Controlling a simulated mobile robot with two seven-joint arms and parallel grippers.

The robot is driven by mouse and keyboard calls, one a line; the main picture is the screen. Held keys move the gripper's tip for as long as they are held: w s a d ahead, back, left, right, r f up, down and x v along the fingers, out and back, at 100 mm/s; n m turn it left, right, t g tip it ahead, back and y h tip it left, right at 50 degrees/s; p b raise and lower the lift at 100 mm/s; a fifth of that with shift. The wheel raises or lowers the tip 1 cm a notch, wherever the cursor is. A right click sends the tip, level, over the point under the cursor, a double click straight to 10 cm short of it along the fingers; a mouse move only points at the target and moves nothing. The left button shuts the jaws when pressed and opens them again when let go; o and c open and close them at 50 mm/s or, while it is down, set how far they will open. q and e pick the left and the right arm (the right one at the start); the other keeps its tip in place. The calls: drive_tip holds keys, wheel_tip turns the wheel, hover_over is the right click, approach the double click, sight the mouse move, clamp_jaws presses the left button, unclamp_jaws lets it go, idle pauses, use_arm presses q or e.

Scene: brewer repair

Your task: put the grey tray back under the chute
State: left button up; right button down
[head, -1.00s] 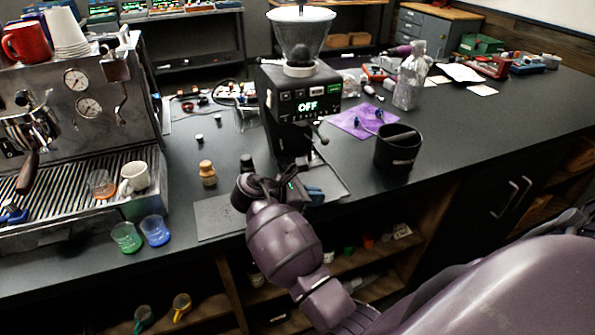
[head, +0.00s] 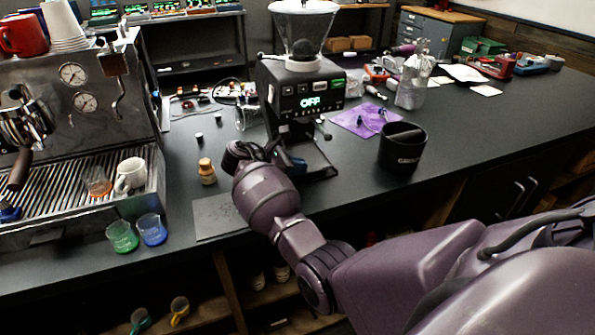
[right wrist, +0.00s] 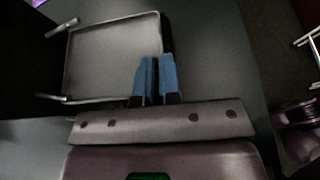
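The grey tray (right wrist: 112,55), shallow with a thin raised rim, lies flat on the dark counter in the right wrist view. In the head view only part of it (head: 322,168) shows, at the foot of the black grinder (head: 305,100), below its chute. My right gripper (right wrist: 156,75) has its two blue fingers nearly together, with the tray's side rim running between them. In the head view my right gripper (head: 290,165) is low in front of the grinder and mostly hidden by its own wrist. My left gripper is out of view.
A black knock bin (head: 401,150) stands right of the grinder. A small wooden-handled tamper (head: 207,172) and a dark mat (head: 212,217) are to the left. The espresso machine (head: 85,120) stands far left, with green and blue glasses (head: 152,230) before it.

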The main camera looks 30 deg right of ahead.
drive_tip(key=shift+s+f, duration=0.15)
drive_tip(key=shift+f, duration=0.2)
drive_tip(key=shift+f, duration=0.2)
drive_tip(key=c, duration=1.3)
unclamp_jaws()
drive_tip(key=shift+r, duration=0.2)
drive_tip(key=v, duration=1.2)
drive_tip(key=shift+a+f, duration=0.1)
